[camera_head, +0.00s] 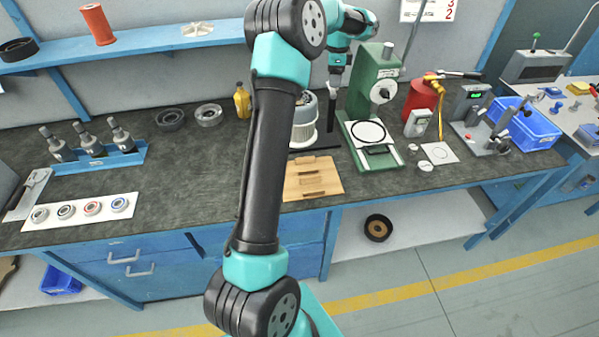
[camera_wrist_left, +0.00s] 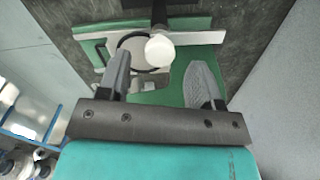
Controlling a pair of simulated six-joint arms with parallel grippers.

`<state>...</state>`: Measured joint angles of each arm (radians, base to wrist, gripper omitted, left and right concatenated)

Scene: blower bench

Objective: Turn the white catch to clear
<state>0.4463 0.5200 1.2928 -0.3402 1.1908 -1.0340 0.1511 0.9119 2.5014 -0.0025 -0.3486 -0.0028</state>
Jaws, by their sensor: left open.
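No part is clearly marked as the white catch. In the left wrist view, a round white knob (camera_wrist_left: 159,50) on a dark stem lies just beyond the gap between my fingertips. My left gripper (camera_wrist_left: 160,62) is open and empty, one finger on each side of that gap. Behind the knob are the green press base and a black ring. In the head view, my left gripper (camera_head: 335,88) hangs beside the green press (camera_head: 372,75), which has a white round dial (camera_head: 383,92) on its front. My right gripper is not in view.
A pleated filter unit (camera_head: 303,125) stands left of the press, partly behind my arm. A wooden board (camera_head: 312,178) lies in front. A red cylinder (camera_head: 421,95), a small white box (camera_head: 419,122) and a blue bin (camera_head: 530,125) stand right. The bench left of my arm has free room.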

